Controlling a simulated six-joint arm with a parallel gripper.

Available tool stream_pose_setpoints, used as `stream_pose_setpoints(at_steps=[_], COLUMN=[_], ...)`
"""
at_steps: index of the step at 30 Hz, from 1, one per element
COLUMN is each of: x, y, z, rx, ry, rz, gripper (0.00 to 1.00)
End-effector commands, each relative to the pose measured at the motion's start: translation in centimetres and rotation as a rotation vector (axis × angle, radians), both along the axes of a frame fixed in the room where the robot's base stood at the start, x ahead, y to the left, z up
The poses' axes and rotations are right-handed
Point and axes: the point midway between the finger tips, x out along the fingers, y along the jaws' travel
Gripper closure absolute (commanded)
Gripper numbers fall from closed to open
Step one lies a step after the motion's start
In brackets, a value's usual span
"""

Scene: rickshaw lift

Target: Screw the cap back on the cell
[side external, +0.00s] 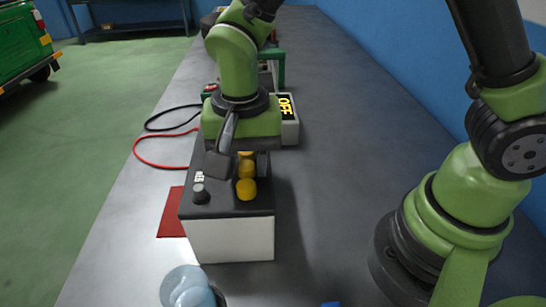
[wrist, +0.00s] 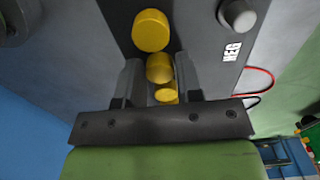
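A battery with a black top and pale sides (side external: 232,240) stands on the grey bench. A row of yellow caps runs along its top. The front cap (side external: 247,189) sits on the battery and shows in the wrist view (wrist: 151,30). A middle cap (side external: 245,168) is between the two fingers of my gripper (wrist: 160,78), close to both in the wrist view (wrist: 159,67). A further yellow cap (wrist: 167,96) is partly hidden. My gripper points down over the battery; I cannot tell whether its fingers press on the middle cap.
The grey NEG terminal (side external: 200,194) rises beside the caps, also in the wrist view (wrist: 238,15). A meter reading OFF (side external: 287,107) stands behind. Red and black cables (side external: 150,164) and a red mat (side external: 172,214) lie left. A clear blue-tinted object (side external: 187,288) is in front.

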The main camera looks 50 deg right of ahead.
Motion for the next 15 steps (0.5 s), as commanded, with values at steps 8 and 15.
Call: stream_pose_setpoints(at_steps=[8,15], x=[0.01,0.01], y=[0.02,0.02], z=[0.03,0.03], rx=[0.001,0.001], ry=[-0.001,-0.001], rz=[-0.002,-0.057], gripper=[0.88,0.88])
